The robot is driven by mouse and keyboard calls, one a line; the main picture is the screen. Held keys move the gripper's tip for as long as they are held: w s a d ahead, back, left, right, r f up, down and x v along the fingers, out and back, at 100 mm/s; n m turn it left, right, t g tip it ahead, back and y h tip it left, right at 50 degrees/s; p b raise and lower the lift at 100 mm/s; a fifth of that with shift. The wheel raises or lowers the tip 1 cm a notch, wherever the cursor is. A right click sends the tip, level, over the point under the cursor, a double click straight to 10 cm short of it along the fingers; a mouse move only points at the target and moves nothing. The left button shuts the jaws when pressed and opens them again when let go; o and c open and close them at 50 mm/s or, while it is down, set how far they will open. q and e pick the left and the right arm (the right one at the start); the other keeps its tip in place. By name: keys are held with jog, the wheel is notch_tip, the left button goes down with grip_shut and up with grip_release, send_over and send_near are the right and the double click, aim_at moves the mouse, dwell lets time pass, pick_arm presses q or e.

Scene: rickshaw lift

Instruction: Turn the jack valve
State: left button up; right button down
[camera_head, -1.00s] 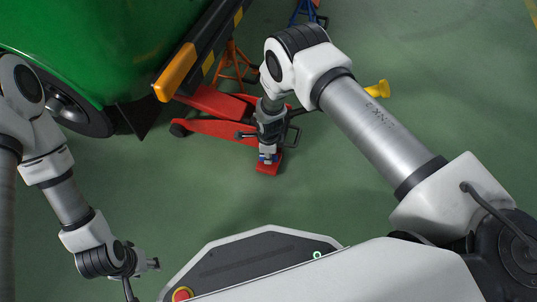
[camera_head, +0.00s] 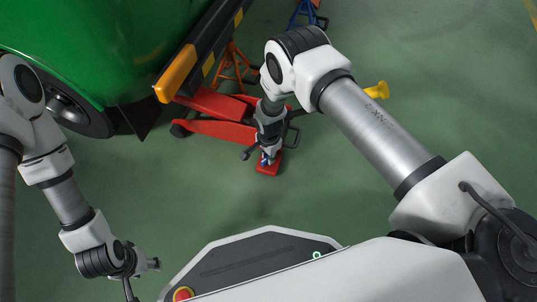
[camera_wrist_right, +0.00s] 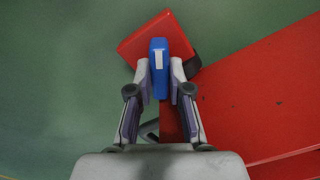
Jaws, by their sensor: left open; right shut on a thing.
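The red floor jack (camera_head: 215,131) lies on the green floor beside the green vehicle, and its red body fills the right of the right wrist view (camera_wrist_right: 265,95). A blue valve piece (camera_wrist_right: 158,60) with a white mark stands over a red plate (camera_wrist_right: 150,38) at the jack's end. My right gripper (camera_wrist_right: 160,68) is shut on the blue valve piece, with one finger on each side. In the head view my right gripper (camera_head: 267,157) points down at the jack's red end. My left gripper (camera_head: 150,264) is open and empty at the lower left, far from the jack.
The green vehicle (camera_head: 100,45) fills the upper left, with a wheel below. An orange stand (camera_head: 236,65) and a blue stand (camera_head: 305,12) are behind the jack. A yellow object (camera_head: 377,90) lies beyond my right arm. The floor in the middle is clear.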

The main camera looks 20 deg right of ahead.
jog(key=n+p, duration=0.1)
jog(key=n, duration=0.4)
jog(key=shift+n, duration=0.4)
dwell(0.3)
jog(key=c, duration=1.1)
grip_release()
jog(key=shift+r, duration=0.1)
notch_tip(320, 180, up, 12)
jog(key=shift+f, duration=0.1)
